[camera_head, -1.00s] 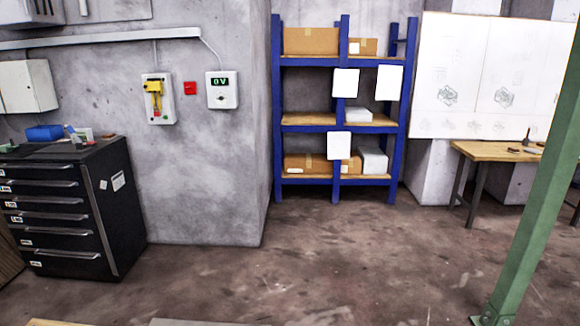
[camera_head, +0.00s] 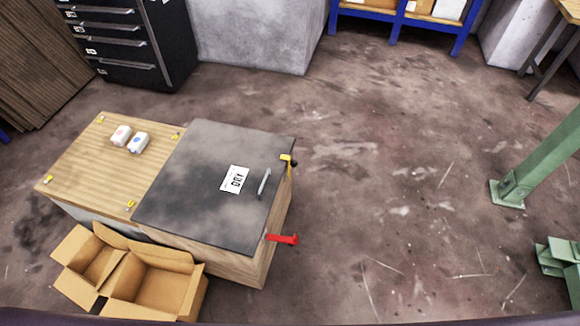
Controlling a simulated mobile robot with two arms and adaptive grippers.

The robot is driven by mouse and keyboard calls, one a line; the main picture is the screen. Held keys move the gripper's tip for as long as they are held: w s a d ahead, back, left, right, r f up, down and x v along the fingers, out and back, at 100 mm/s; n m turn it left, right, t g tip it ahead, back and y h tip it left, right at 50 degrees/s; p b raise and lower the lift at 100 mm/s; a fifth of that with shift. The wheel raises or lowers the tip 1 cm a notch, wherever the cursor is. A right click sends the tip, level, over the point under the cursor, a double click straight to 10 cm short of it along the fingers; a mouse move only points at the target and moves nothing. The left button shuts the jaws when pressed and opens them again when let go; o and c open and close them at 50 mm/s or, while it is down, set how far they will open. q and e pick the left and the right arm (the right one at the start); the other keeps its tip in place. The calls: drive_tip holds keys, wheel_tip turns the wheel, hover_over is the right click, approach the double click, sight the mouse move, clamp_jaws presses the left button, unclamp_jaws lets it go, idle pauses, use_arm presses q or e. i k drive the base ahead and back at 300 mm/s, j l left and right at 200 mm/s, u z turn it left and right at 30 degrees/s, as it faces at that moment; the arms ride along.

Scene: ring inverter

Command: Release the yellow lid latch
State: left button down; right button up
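The yellow lid latch (camera_head: 287,159) sits at the right edge of a dark grey lid (camera_head: 195,165), near its far right corner, with a small black part beside it. The lid lies flat and closed on a wooden crate (camera_head: 240,266). The lid carries a white label reading "DRY" (camera_head: 234,179) and a grey bar handle (camera_head: 264,184). A red lever (camera_head: 283,239) sticks out from the crate's right side, nearer to me. Neither of my grippers is in view.
A wooden-topped box (camera_head: 95,165) with yellow corner clips and two small white items (camera_head: 130,138) adjoins the lid on the left. Open cardboard boxes (camera_head: 150,285) stand in front. A green post (camera_head: 545,155) stands at right. The floor (camera_head: 390,190) right of the crate is clear.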

sight(294, 163)
drive_tip(key=l+u, duration=0.4)
drive_tip(key=k+l+u, duration=0.1)
drive_tip(key=l+u, duration=0.3)
drive_tip(key=k+l+u, duration=0.15)
drive_tip(key=l+u, duration=0.3)
drive_tip(key=l, duration=0.1)
